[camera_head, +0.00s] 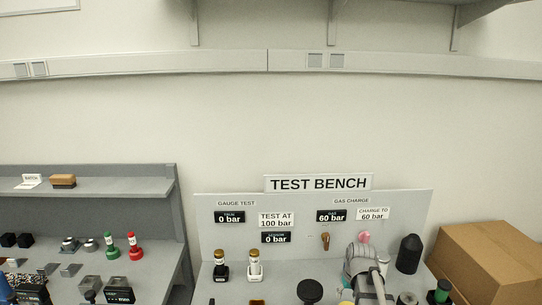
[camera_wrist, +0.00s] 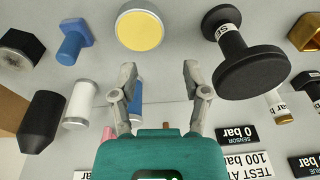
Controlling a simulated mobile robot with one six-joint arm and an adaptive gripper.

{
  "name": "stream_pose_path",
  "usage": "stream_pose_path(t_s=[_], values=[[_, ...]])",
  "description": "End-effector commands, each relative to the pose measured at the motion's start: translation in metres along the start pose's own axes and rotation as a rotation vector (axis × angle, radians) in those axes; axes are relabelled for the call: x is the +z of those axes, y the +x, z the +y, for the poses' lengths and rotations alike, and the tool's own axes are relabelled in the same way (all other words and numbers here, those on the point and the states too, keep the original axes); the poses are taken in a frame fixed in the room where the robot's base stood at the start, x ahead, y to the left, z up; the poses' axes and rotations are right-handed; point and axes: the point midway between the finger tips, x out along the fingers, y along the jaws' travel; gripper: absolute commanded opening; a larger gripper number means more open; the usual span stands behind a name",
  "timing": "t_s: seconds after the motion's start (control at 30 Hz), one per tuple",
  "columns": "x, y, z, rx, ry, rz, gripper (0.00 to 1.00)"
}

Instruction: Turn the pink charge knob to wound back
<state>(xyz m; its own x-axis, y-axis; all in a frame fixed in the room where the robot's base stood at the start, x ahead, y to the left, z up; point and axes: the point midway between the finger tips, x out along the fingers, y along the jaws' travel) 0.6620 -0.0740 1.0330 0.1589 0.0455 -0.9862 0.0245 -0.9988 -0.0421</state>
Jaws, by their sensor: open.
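The pink charge knob (camera_head: 364,237) shows on the right half of the upright test bench panel (camera_head: 288,212) in the head view, partly hidden behind my arm. In the wrist view a small pink part (camera_wrist: 108,133) shows beside my gripper's left finger, mostly hidden, so its setting cannot be told. My gripper (camera_wrist: 158,70) is open, with nothing between its fingertips, and points down over the grey bench top. In the head view my arm covers most of the gripper. The gas display (camera_head: 331,216) reads 60 bar beside a "charge to 60 bar" sign (camera_head: 373,214).
A brown knob (camera_head: 325,240) is on the panel left of the pink one. A black pointed cylinder (camera_head: 408,254) stands right of my arm. A yellow-topped disc (camera_wrist: 140,30) and a black flanged part (camera_wrist: 250,60) are near my fingertips. A cardboard box (camera_head: 490,262) is at right.

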Motion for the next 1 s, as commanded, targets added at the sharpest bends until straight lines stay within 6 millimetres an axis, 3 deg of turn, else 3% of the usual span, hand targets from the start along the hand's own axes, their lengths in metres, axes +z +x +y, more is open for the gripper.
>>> stream_pose_path(t_s=[0.03,0.1,0.2,0.33,0.5,1.0], values=[[0.032,0.012,-0.018,0.004,-0.003,-0.027,0.60],[0.060,0.019,-0.036,0.011,0.002,-0.064,0.60],[0.092,0.025,-0.056,0.024,0.008,-0.108,0.60],[0.119,0.029,-0.070,0.038,0.016,-0.145,0.60],[0.129,0.029,-0.075,0.046,0.021,-0.162,0.60],[0.128,0.028,-0.075,0.045,0.021,-0.161,0.60]])
